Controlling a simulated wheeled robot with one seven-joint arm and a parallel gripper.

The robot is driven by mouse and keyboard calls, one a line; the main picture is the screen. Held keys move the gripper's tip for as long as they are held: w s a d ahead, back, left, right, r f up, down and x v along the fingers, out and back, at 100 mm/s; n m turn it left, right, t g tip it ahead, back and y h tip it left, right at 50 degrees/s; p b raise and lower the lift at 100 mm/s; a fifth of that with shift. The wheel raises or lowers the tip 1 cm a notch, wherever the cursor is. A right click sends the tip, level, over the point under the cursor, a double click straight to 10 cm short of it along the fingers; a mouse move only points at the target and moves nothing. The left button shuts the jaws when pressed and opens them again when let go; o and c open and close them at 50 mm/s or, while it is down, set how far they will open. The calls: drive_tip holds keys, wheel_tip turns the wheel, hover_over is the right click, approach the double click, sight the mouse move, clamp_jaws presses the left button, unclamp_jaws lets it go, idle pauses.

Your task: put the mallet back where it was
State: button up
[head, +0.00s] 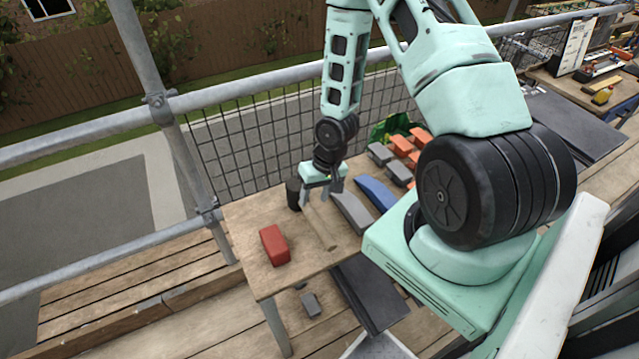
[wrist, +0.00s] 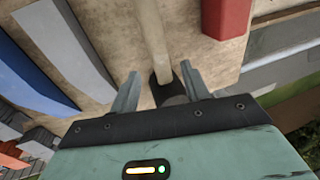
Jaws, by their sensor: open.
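The mallet lies on the wooden table, with a pale wooden handle (head: 321,230) and a dark cylindrical head (head: 293,193). In the wrist view its handle (wrist: 152,38) runs away from me and the dark head (wrist: 168,90) lies close to my gripper, partly hidden by it. My gripper (head: 315,197) is open and low over the table at the head end of the mallet. In the wrist view the open fingers (wrist: 160,76) stand on either side of the mallet; I cannot tell whether they touch it.
A red block (head: 274,245) is on the table's front left. A grey curved piece (head: 351,212) and a blue curved piece (head: 377,193) lie right of the mallet. Several grey and orange pieces and a green container (head: 391,127) are farther back. A mesh railing (head: 240,150) borders the far side.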

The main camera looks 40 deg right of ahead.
drive_tip(key=s+a+r+n+h, duration=0.1)
drive_tip(key=a+r+n, duration=0.2)
drive_tip(key=a+r, duration=0.45)
drive_tip(key=s+a+r+n+h, duration=0.1)
drive_tip(key=a+r+n, duration=0.3)
drive_tip(key=r, duration=0.7)
drive_tip(key=s+a+r+n, duration=0.2)
drive_tip(key=s+a+r, duration=0.3)
drive_tip(key=s+a, duration=0.1)
drive_tip(key=s+a+r+n+g, duration=0.1)
drive_tip(key=s+a+r+n, duration=0.1)
drive_tip(key=s+a+r, duration=0.3)
drive_tip(key=s+a, duration=0.1)
drive_tip(key=s, duration=0.2)
drive_tip(key=shift+s+a+r, duration=0.2)
drive_tip(key=shift+s, duration=0.05)
